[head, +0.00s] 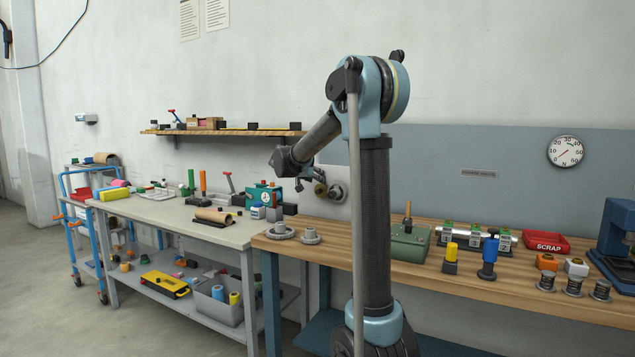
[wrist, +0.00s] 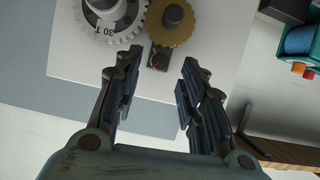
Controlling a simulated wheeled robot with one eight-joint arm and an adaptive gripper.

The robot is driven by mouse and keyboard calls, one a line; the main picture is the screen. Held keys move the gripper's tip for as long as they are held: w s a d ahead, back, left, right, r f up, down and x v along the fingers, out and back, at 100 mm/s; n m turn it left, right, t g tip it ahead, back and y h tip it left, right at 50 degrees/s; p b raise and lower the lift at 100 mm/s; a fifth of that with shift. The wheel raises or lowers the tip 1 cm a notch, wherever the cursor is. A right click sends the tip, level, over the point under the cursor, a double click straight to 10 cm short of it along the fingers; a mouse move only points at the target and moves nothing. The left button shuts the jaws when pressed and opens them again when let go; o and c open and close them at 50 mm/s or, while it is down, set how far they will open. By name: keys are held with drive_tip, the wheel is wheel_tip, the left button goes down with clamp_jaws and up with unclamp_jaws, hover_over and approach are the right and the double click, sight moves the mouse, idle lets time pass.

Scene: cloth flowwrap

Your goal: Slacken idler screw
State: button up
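In the wrist view a pale plate (wrist: 215,75) carries a white gear marked 30 T (wrist: 105,32) and a brass gear (wrist: 183,35) side by side. In the head view the plate (head: 338,172) stands behind my arm, partly hidden.
A teal box (wrist: 290,52) with a blue spool lies to the right in the wrist view. The wooden bench (head: 420,278) holds a green box (head: 410,245), a red scrap tray (head: 545,243) and several small parts. A grey table (head: 150,208) stands at left.

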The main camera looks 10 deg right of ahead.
sight(320, 187)
drive_tip(key=shift+x, duration=1.45)
clamp_jaws()
drive_tip(key=shift+w+a+n+g+h, duration=0.1)
drive_tip(key=shift+n+g+h, duration=0.1)
drive_tip(key=shift+n+h, duration=0.3)
drive_tip(key=shift+w+a+n+g+h, duration=0.1)
drive_tip(key=shift+n+g+h, duration=0.1)
drive_tip(key=shift+n, duration=0.5)
drive_tip(key=shift+a+f+n+g+h, duration=0.1)
drive_tip(key=shift+n+g+h, duration=0.3)
drive_tip(key=shift+n+h, duration=0.75)
drive_tip(key=shift+n+y, duration=0.25)
drive_tip(key=shift+n, duration=0.1)
